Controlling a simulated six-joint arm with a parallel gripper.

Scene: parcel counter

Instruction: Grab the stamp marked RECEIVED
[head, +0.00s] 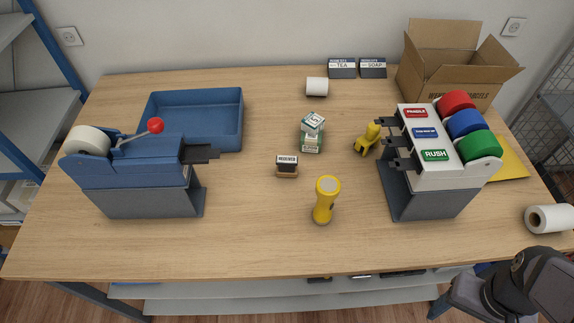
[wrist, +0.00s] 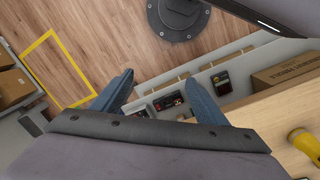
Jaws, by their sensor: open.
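The stamp marked RECEIVED (head: 287,166) stands near the middle of the wooden counter in the head view. It has a dark body with a white label and a wooden base. It is upright, with nothing touching it. My gripper (wrist: 159,76) shows in the wrist view with its two blue-grey fingers wide apart and nothing between them. It is away from the stamp, which I cannot make out in the wrist view. In the head view a dark part of my arm is at the lower right, beyond the counter's front edge.
The blue dispenser (head: 130,165) and blue tray (head: 232,141) are left; the label dispenser (head: 414,178) is right. The counter in front of the stamp is clear.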

